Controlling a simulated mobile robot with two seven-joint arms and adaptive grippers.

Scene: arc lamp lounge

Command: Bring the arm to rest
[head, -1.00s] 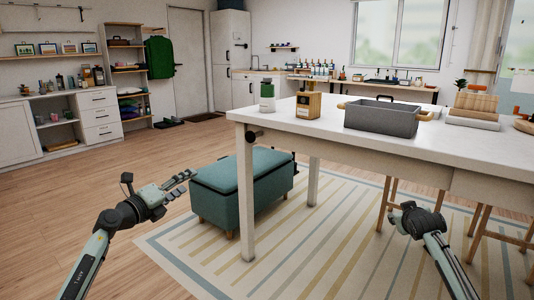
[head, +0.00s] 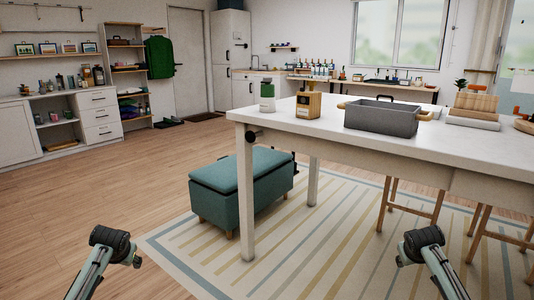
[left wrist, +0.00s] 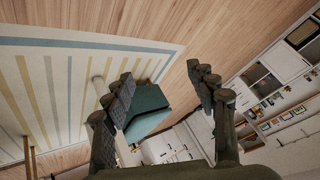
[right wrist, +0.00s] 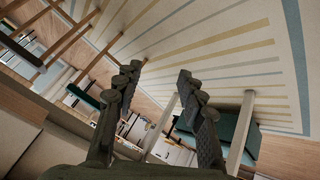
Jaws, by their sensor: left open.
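My right arm shows at the lower right of the head view, low in front of the table. In the right wrist view my right gripper (right wrist: 160,82) has its fingers apart and empty. Neither gripper touches anything in view.
Stools (head: 412,209) stand under the table. The floor at left is clear.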

